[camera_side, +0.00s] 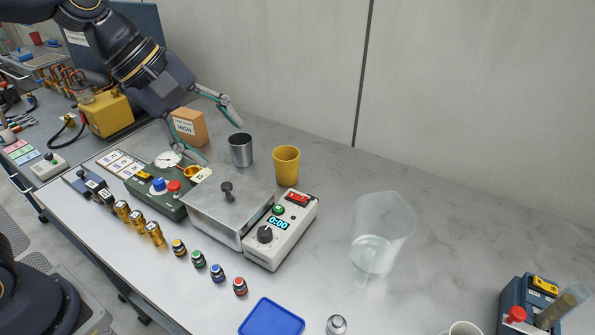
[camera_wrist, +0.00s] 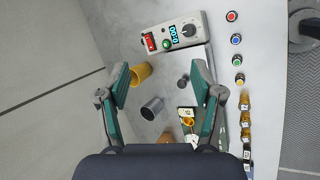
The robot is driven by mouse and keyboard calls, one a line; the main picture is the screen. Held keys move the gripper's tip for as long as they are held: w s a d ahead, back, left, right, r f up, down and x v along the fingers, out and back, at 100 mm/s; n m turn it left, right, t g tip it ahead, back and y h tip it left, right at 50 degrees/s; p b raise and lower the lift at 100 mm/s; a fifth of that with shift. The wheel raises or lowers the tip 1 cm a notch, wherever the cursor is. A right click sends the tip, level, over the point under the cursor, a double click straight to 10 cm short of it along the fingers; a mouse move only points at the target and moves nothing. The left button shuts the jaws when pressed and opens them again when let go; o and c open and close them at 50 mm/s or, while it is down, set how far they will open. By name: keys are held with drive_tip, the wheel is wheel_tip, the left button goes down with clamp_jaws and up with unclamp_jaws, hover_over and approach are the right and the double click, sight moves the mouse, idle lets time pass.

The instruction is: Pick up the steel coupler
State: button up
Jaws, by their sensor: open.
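A small round steel piece (camera_side: 336,325) stands at the bottom edge of the side view, right of the blue tray; it looks like the steel coupler, but it is partly cut off and I cannot be sure. It does not show in the wrist view. A grey metal cup (camera_side: 240,150) stands near the back of the bench. It also shows in the wrist view (camera_wrist: 152,108), between the finger lines. My gripper (camera_side: 221,148) is open and empty above the bench, close to this cup. Its two green fingers are spread wide in the wrist view (camera_wrist: 160,68).
A yellow cup (camera_side: 286,166), a cardboard box (camera_side: 189,127), a metal box with a knob (camera_side: 228,210) and a timer unit (camera_side: 281,229) crowd my gripper. Brass fittings (camera_side: 137,220) and coloured caps line the front. A clear beaker (camera_side: 381,236) stands right, with free bench around it.

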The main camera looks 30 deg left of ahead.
drive_tip(key=w+d+f+n+g, duration=0.2)
drive_tip(key=d+f, duration=0.1)
drive_tip(key=d, duration=0.3)
drive_tip(key=g, duration=0.4)
approach(336, 318)
drive_tip(key=x, duration=0.5)
drive_tip(key=shift+s+f, duration=0.25)
drive_tip(key=shift+s, duration=0.1)
drive_tip(key=shift+h, duration=0.3)
drive_tip(key=x, duration=0.5)
drive_tip(key=shift+w+d+f, duration=0.15)
drive_tip(key=shift+w+f, duration=0.1)
drive_tip(key=shift+f, duration=0.1)
clamp_jaws()
